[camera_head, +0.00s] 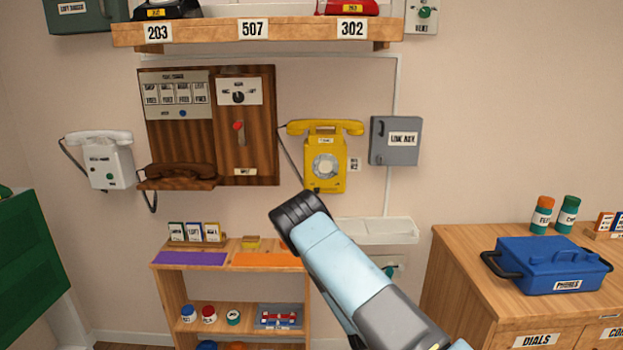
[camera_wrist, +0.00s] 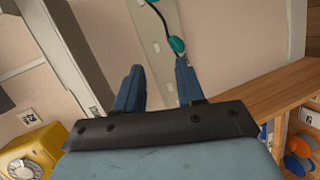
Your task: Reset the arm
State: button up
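My gripper (camera_wrist: 158,82) shows in the wrist view with its two dark blue fingers spread apart. Nothing is between them, so it is open and empty. Beyond the fingers are a pale wall plate and a teal knob or plug (camera_wrist: 177,45) on a dark cord; the right fingertip appears close to it, but I cannot tell whether they touch. In the head view my arm (camera_head: 335,262) reaches up from the lower right to the middle, in front of the wall; the fingers cannot be made out there.
A yellow wall phone (camera_head: 325,165) hangs above my arm; it also shows in the wrist view (camera_wrist: 28,155). A wooden shelf unit (camera_head: 235,277) stands below left. A white ledge (camera_head: 400,229) is on the wall. A blue case (camera_head: 550,262) sits on the right cabinet.

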notch_tip(320, 180, up, 18)
jog(key=w+a+m+g+y, duration=0.1)
jog(key=m+g, duration=0.3)
jog(key=m, duration=0.3)
jog(key=s+r+m+g+y, duration=0.15)
jog(key=s+r, duration=0.25)
jog(key=r, duration=0.5)
jog(key=s+r+m+y, duration=0.2)
jog(key=s+r, duration=0.3)
jog(key=r, duration=0.5)
jog(key=s+d+r+m+g, duration=0.1)
jog(key=s+r+m+g, duration=0.1)
jog(key=s+r, duration=1.25)
jog(key=s+d+r, duration=0.1)
jog(key=s, duration=0.8)
jog(key=s+d+r+m+g, duration=0.1)
jog(key=s, duration=0.9)
jog(key=shift+s+d+r, duration=0.15)
jog(key=shift+s+d, duration=0.15)
jog(key=shift+a+h, duration=0.1)
jog(key=shift+h, duration=0.15)
